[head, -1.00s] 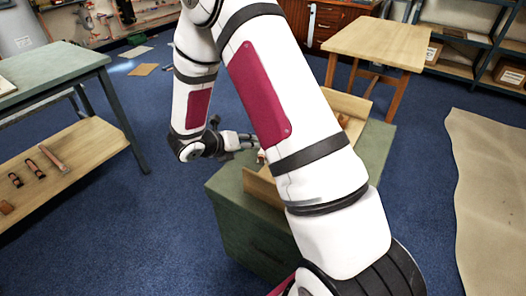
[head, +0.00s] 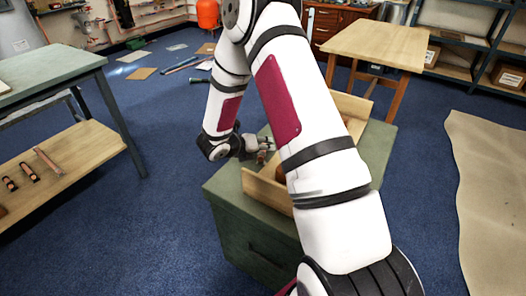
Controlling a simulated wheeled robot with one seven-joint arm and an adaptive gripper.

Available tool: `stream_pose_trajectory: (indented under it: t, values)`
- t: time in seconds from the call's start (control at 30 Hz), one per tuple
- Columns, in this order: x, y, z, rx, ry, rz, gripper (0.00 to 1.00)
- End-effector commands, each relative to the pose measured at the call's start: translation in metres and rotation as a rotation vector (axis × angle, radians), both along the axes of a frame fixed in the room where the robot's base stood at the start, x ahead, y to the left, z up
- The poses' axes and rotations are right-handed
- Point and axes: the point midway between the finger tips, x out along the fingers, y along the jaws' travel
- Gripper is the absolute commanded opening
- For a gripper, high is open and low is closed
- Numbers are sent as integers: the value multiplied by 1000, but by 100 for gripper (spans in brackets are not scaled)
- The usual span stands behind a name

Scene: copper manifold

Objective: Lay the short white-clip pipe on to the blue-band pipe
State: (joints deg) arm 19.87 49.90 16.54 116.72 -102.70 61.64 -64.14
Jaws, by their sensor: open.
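My gripper (head: 266,144) is open at the left edge of a wooden tray on a green chest. A small copper-coloured piece (head: 262,157) shows just under its fingers. It is too small to tell whether it carries a white clip or a blue band, or whether the fingers touch it. My own arm hides most of the tray's inside, so any other pipes there are hidden. Neither the short white-clip pipe nor the blue-band pipe can be made out for certain.
The wooden tray (head: 266,190) has raised walls and sits on the green chest (head: 236,215). At left, a bench's lower shelf (head: 75,150) bears several copper pieces (head: 30,172). A wooden table (head: 380,45) stands behind. Blue floor lies clear between bench and chest.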

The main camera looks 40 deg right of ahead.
Motion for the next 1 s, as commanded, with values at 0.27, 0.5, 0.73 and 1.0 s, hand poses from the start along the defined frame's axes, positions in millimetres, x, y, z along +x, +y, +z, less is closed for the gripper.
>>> stream_pose_trajectory:
  t: [0.27,0.5,0.73,1.0]
  values:
    - [0,1,0,1,0,1,1]
    - [0,1,0,2,0,1,0]
    - [0,2,0,4,2,1,0]
    - [0,1,24,0,-1,1,0]
